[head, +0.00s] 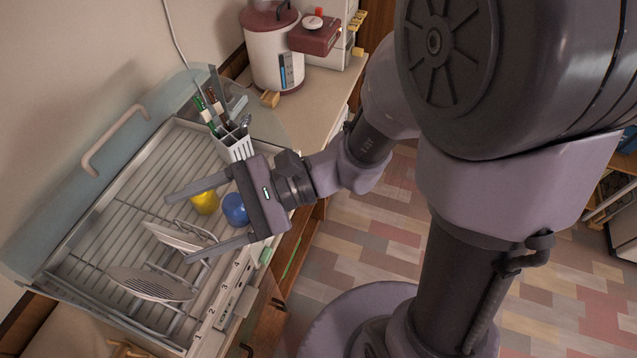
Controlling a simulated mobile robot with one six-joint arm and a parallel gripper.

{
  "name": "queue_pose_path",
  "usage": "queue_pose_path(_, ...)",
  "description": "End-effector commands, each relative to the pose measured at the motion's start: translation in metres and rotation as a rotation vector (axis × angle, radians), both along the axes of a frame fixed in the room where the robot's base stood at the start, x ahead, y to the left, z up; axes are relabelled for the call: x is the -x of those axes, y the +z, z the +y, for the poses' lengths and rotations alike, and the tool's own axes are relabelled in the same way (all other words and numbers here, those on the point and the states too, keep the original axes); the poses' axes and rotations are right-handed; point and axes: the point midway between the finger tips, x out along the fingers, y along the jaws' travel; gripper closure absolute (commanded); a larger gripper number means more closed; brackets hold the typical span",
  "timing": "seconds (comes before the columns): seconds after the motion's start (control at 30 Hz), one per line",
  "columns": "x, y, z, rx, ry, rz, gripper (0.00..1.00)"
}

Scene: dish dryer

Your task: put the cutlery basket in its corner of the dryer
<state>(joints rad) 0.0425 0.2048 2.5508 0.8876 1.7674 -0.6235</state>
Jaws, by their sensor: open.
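The cutlery basket (236,149) is white with slotted sides and holds several upright utensils, some with green and red handles. It stands in the far right corner of the dish dryer (62,283), against the clear end panel. I cannot tell if it rests fully on the rack, as my gripper hides part of that area. My gripper (176,228) is open over the rack, its fingers spread and pointing left. It is nearer the camera than the basket and apart from it.
A yellow cup (204,202) and a blue cup (235,209) stand on the rack close to my gripper. Plates (150,284) lean in the near part. The dryer's clear lid (100,165) is raised at the back. A white and red pot (275,50) stands beyond.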

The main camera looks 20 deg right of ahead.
Motion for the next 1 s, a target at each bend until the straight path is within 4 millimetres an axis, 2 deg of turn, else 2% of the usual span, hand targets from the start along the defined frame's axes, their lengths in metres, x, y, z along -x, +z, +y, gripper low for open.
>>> queue_pose_path(0.03,0.032,-0.001,-0.010,0.164,0.119,-0.136,0.31)
queue_pose_path(0.07,0.048,-0.009,-0.023,0.291,0.185,-0.220,0.31)
queue_pose_path(0.1,0.060,-0.019,-0.045,0.467,0.245,-0.340,0.31)
queue_pose_path(0.13,0.063,-0.025,-0.064,0.596,0.271,-0.429,0.31)
queue_pose_path(0.2,0.055,-0.027,-0.110,0.870,0.278,-0.628,0.31)
queue_pose_path(0.3,0.035,-0.008,-0.159,1.148,0.220,-0.846,0.31)
queue_pose_path(0.4,0.024,0.011,-0.184,1.287,0.170,-0.964,0.31)
queue_pose_path(0.5,0.020,0.017,-0.191,1.325,0.154,-0.995,0.31)
queue_pose_path(0.67,0.021,0.016,-0.191,1.323,0.156,-0.993,0.31)
queue_pose_path(0.73,0.021,0.009,-0.191,1.322,0.156,-0.992,0.31)
queue_pose_path(0.83,0.021,-0.015,-0.190,1.321,0.157,-0.992,0.31)
queue_pose_path(1.0,0.021,-0.008,-0.190,1.320,0.157,-0.992,0.31)
